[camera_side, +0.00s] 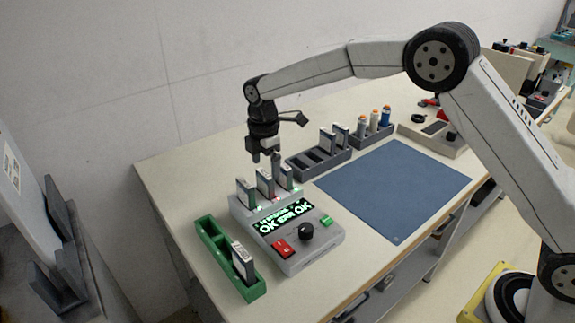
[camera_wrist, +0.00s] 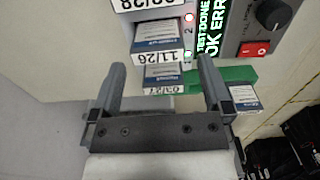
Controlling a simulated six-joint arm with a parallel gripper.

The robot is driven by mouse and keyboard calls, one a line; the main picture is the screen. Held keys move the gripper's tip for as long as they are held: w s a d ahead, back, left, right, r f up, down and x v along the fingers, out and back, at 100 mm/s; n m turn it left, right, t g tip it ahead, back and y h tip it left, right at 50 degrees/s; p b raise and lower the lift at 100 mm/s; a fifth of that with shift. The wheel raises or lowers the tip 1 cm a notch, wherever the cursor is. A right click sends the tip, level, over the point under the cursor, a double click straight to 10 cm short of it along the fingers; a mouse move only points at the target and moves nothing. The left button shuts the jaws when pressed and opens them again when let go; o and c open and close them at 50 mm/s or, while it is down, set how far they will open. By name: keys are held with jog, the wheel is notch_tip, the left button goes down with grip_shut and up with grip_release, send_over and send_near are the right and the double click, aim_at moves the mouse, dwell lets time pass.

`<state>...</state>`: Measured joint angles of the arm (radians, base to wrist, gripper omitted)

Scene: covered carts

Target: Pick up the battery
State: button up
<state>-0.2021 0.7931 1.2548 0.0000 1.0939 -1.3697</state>
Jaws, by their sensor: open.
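The tester (camera_side: 290,225) holds three upright batteries with white-edged tops: a left one (camera_side: 246,191), a middle one (camera_side: 265,183) and a right one (camera_side: 286,177). Its display reads OK, ERR, OK. My gripper (camera_side: 264,157) is open and empty above these batteries, pointing down. In the wrist view my gripper (camera_wrist: 160,68) has its fingers apart, with a battery marked 11/26 (camera_wrist: 158,44) and one marked 03/27 (camera_wrist: 165,76) between or just beyond the tips. Another battery (camera_wrist: 150,5) is cut off at the top edge. A red light shows beside the slot mark 2.
A green tray (camera_side: 212,240) with one battery (camera_side: 243,262) stands left of the tester. Behind it, a dark rack (camera_side: 310,163) holds two batteries (camera_side: 328,139), and a second rack (camera_side: 373,137) holds bottles. The blue mat (camera_side: 395,190) is bare.

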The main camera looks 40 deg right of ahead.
aim_at(265, 173)
jog(key=shift+f, duration=0.25)
jog(key=shift+w+a+f, duration=0.1)
jog(key=shift+w+f, duration=0.05)
jog(key=shift+f, duration=2.35)
jog(key=shift+c, duration=0.2)
jog(key=c, duration=1.1)
jog(key=shift+c, duration=0.2)
jog(key=shift+r, duration=0.15)
jog(key=shift+r, duration=4.95)
